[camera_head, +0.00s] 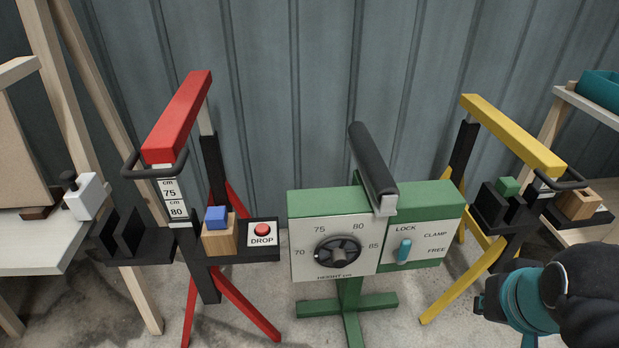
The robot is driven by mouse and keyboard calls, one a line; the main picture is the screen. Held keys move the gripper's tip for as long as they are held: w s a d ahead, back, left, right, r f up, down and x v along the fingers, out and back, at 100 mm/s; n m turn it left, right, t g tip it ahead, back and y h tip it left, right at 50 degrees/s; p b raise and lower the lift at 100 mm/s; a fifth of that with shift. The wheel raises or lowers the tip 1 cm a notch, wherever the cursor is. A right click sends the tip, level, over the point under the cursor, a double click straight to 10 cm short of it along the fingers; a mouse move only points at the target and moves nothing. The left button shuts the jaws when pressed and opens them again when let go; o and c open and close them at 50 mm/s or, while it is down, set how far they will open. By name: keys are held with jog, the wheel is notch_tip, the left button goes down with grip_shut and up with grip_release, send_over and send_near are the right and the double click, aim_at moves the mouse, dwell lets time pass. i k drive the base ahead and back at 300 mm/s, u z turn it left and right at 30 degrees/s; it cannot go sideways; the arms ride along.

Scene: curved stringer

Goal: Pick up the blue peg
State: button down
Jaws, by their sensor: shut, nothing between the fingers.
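The blue peg (216,217) has a square blue head and sits upright in a wooden block (219,238) on the red stand's dark shelf. Only its head shows above the block; the rest is hidden. My gripper (482,305) is at the lower right, well to the right of the blue peg and apart from it, in front of the yellow stand. It is shut and empty; its fingers are small and partly hidden by the wrist.
A red DROP button (262,229) sits right of the block. A green control box (333,235) with dial and lever stands between gripper and peg. The yellow stand (512,135) holds a green peg (508,186).

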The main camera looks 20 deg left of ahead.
aim_at(215, 218)
jog(key=u, duration=2.2)
jog(key=k, duration=1.1)
jog(key=z, duration=0.45)
jog(key=i, duration=0.75)
jog(key=z, duration=0.35)
